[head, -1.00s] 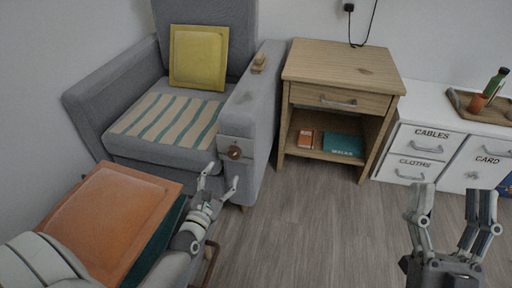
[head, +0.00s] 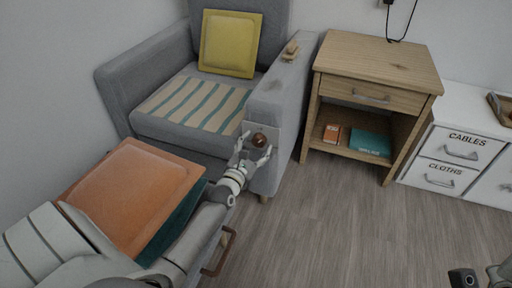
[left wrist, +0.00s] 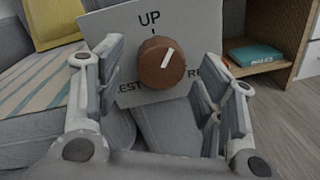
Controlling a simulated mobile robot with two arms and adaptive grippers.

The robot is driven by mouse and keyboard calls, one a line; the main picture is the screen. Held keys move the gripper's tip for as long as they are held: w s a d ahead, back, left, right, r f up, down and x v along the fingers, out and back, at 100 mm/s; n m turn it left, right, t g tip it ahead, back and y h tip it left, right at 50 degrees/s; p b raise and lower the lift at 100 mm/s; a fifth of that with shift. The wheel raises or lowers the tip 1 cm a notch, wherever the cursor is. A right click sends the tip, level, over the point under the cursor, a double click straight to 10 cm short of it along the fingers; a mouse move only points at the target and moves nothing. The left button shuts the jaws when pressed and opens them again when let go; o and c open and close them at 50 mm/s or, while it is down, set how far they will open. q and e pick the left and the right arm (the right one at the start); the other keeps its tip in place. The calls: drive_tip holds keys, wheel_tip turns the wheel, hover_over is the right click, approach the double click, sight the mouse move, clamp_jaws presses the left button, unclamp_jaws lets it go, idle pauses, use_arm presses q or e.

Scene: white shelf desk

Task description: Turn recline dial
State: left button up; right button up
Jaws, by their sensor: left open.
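The recline dial is a round brown knob (head: 259,140) on a plate on the front of the grey armchair's right armrest. In the left wrist view the dial (left wrist: 161,63) has a pale pointer line leaning a little right of straight up. The plate (left wrist: 126,33) reads UP at the top, with partly hidden words at lower left and lower right. My left gripper (head: 254,154) is open, with its fingers on either side of the dial, which appears between them in the left wrist view (left wrist: 164,88). I cannot tell whether they touch it. My right gripper (head: 490,277) is cut off at the lower right corner.
An orange cushion (head: 135,190) on a teal one lies near my left arm. A wooden nightstand (head: 376,62) stands right of the armchair (head: 160,121). White drawers (head: 475,112) are further right. The floor (head: 350,225) in front is clear.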

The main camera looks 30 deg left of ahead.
use_arm(q)
drive_tip(key=shift+w, duration=0.4)
drive_tip(key=shift+c, duration=0.3)
drive_tip(key=c, duration=1)
